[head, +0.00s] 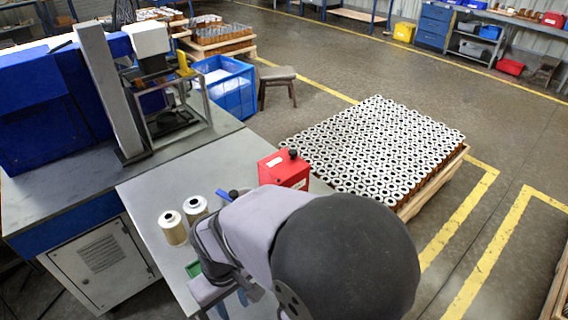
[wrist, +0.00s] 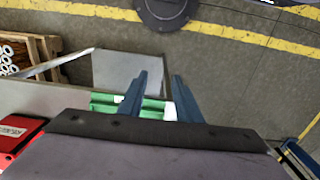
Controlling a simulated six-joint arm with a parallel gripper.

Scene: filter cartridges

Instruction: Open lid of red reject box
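The red reject box (head: 282,172) stands on the grey table's right side in the head view. Its lid looks shut, with a black knob (head: 293,153) on top. My arm hides part of the box's front. In the wrist view a corner of the red box (wrist: 14,138) with a white label shows at the lower left. My gripper (wrist: 160,76) has its two blue-grey fingers apart with nothing held between them. It is over a green tray (wrist: 108,104), to the side of the box and not touching it.
Two cream filter cartridges (head: 173,230) stand on the table (head: 150,192), left of my arm. The green tray (head: 193,269) is partly hidden by my arm. A pallet of many cartridges (head: 385,140) is on the floor beyond the box. A machine stands on the left bench.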

